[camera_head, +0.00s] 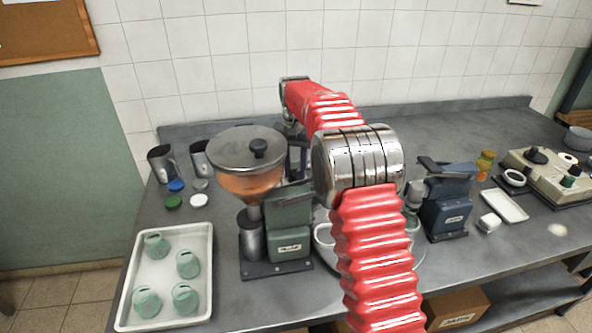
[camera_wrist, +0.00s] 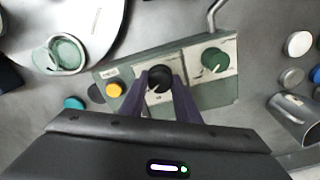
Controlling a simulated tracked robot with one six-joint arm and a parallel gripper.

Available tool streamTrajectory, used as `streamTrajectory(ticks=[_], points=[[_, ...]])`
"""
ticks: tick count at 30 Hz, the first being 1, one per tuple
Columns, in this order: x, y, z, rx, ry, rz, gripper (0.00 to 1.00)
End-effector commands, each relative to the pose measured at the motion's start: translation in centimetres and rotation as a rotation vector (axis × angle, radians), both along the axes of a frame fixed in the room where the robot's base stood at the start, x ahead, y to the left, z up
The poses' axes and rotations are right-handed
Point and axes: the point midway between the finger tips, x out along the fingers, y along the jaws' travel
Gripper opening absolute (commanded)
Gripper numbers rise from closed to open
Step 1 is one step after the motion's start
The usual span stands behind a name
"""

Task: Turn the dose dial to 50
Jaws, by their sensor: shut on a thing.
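In the wrist view a green machine's panel (camera_wrist: 222,92) carries two knobs on pale scale plates, a black dial (camera_wrist: 160,76) and a green dial (camera_wrist: 214,60). My gripper (camera_wrist: 160,88) has its two dark fingers closed on either side of the black dial. The scale marks are too small to read, so I cannot tell the setting or which knob is labelled as the dose dial. In the head view the green machine (camera_head: 289,222) has a hopper of orange contents (camera_head: 250,184); its dial side and my gripper's tips are hidden.
A yellow button (camera_wrist: 114,90) sits left of the black dial, and a bent metal rod (camera_wrist: 214,18) rises behind the panel. In the head view a white tray (camera_head: 122,322) holds several green pieces on the left. A blue machine (camera_head: 447,205) stands on the right.

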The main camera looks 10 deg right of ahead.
Motion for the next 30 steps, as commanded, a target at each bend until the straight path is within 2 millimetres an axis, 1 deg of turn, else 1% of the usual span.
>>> streamTrajectory(ticks=[15,16,23,30], points=[[0.13,-0.03,0.17,-0.001,-0.006,-0.025,0.07],[0.13,-0.03,0.17,-0.001,-0.006,-0.025,0.31],[0.07,0.00,0.09,0.000,-0.003,-0.024,0.47],[0.04,0.03,0.06,0.000,-0.002,-0.024,0.48]])
